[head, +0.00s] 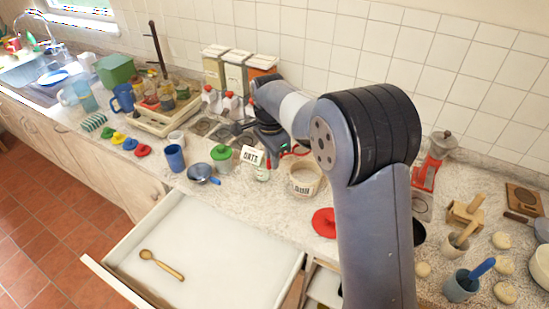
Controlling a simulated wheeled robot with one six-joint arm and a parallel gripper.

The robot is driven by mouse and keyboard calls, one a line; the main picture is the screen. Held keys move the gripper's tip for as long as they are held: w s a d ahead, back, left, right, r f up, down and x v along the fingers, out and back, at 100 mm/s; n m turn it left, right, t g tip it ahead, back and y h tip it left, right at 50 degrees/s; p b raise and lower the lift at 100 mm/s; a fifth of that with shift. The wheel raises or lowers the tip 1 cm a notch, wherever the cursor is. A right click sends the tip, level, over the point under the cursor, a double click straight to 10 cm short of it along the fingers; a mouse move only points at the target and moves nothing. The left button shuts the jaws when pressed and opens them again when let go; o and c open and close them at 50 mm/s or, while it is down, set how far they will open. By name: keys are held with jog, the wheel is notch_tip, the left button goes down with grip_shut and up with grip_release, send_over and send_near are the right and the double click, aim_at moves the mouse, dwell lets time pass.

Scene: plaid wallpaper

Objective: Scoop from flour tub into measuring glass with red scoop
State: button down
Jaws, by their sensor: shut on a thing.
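My gripper (273,157) is at the middle of the counter, pointing down. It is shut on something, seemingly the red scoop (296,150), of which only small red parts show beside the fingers. A round pale tub (306,179) with a dark label, likely the flour tub, stands open just right of and nearer than the gripper. A small clear glass (262,173), perhaps the measuring glass, stands left of the tub, just below the gripper. The scoop's bowl and any contents cannot be made out.
An OATS card (251,156) and a green-lidded jar (222,154) stand left of the gripper. A red lid (324,222) lies in front of the tub. A blue-handled pan (201,173) is further left. An open drawer (215,240) holds a wooden spoon (160,264). Tall canisters (235,73) stand behind.

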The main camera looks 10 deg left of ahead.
dwell(0.4)
jog(key=w+a+p, duration=0.1)
jog(key=w+a, duration=0.3)
jog(key=a, duration=0.9)
jog(key=shift+a+r, duration=0.25)
jog(key=shift+a, duration=0.1)
jog(key=shift+d+y, duration=0.2)
jog(key=shift+y, duration=0.3)
